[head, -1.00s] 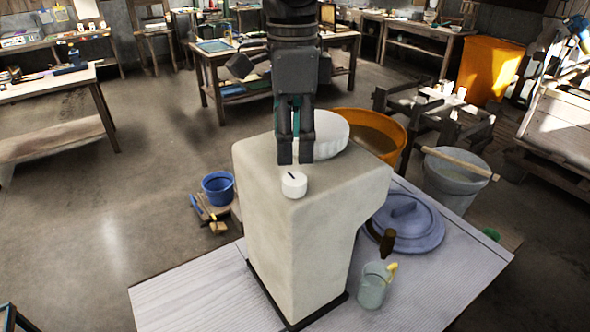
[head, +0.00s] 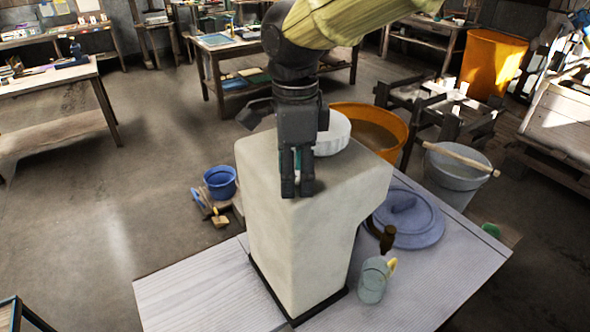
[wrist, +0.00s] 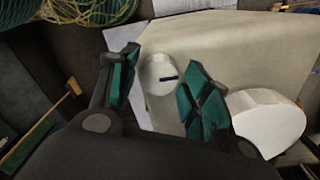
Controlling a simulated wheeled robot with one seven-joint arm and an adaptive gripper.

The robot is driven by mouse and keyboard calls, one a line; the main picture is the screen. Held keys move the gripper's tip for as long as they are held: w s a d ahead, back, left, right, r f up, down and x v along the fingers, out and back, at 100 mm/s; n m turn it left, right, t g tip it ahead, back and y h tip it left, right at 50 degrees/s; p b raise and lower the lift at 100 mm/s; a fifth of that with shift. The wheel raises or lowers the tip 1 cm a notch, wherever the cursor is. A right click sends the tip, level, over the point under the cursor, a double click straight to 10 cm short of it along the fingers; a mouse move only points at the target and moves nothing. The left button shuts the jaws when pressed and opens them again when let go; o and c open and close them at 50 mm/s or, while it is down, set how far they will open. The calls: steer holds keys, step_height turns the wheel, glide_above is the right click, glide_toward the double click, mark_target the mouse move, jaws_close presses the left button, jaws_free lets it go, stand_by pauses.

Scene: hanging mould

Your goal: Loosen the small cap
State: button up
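The small white cap (wrist: 158,75), with a dark line on its top, sits on the pale mould (wrist: 215,60) in the wrist view. My gripper (wrist: 165,82) is open, with its teal-padded fingers on either side of the cap in that view. I cannot tell whether they touch it. In the head view my gripper (head: 298,190) points down at the near top edge of the mould (head: 295,245) and hides the small cap. A larger white cap (head: 333,134) is behind it on the mould top. It also shows in the wrist view (wrist: 268,118).
The mould stands on a pale table (head: 200,297). A blue lid (head: 410,225), a hammer (head: 386,238) and a pale green mug (head: 373,280) are to its right. An orange tub (head: 395,125) and a grey bucket (head: 453,175) stand behind. The table's front left is clear.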

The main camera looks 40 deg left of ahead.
steer(key=c, duration=0.6)
steer(key=shift+o, duration=0.2)
steer(key=shift+r, duration=0.1)
steer(key=shift+r+m+p, duration=0.1)
steer(key=shift+m+p, duration=1.25)
steer(key=shift+m, duration=0.05)
steer(key=shift+m+p, duration=0.3)
steer(key=shift+m, duration=0.3)
steer(key=o, duration=1)
